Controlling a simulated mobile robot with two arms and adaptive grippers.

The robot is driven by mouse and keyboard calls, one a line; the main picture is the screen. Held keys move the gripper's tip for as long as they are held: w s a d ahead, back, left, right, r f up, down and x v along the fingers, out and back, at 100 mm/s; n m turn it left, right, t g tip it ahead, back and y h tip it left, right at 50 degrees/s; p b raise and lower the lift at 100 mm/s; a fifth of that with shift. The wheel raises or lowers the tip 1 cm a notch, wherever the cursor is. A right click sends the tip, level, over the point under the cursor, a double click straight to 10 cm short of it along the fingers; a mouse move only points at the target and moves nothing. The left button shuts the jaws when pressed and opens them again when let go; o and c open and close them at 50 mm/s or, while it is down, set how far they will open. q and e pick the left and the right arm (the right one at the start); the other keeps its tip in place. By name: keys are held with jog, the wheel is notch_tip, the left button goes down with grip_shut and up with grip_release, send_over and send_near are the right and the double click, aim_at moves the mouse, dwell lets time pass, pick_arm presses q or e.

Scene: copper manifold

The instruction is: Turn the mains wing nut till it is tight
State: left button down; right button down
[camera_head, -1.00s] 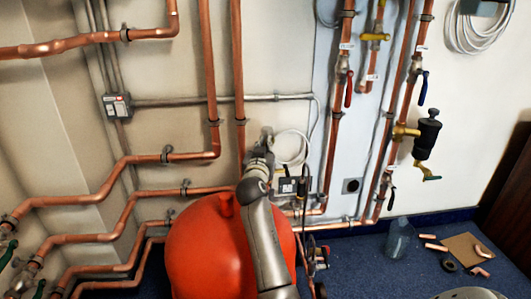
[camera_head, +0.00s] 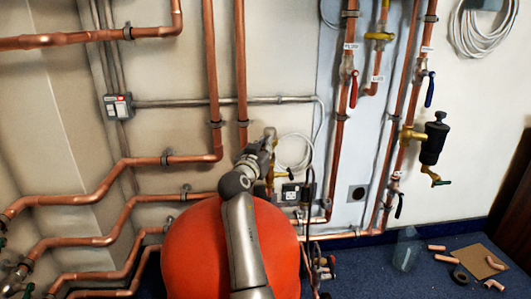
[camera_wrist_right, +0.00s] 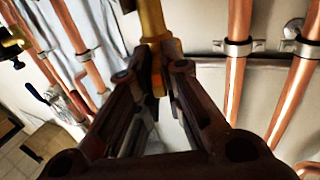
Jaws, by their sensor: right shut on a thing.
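My right gripper (camera_head: 266,148) is in front of the wall above the red tank, with its arm rising over the tank. In the right wrist view its two dark fingers (camera_wrist_right: 160,62) are closed on a brass-coloured part (camera_wrist_right: 152,22). This part stands where the mains wing nut would be held, but its wings are hidden by the fingers. In the head view a brass fitting (camera_head: 271,174) shows just below the gripper. I cannot tell how tight the nut is. My left gripper is not in view.
The red tank (camera_head: 190,250) stands close under my right arm. Copper pipes (camera_head: 208,80) run along the wall, with a red-handled valve (camera_head: 353,88) and a black filter (camera_head: 434,142) to the right.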

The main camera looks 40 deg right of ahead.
dwell(0.6)
jog(key=c, duration=1.6)
grip_release()
jog(key=shift+o, duration=0.2)
notch_tip(320, 180, up, 10)
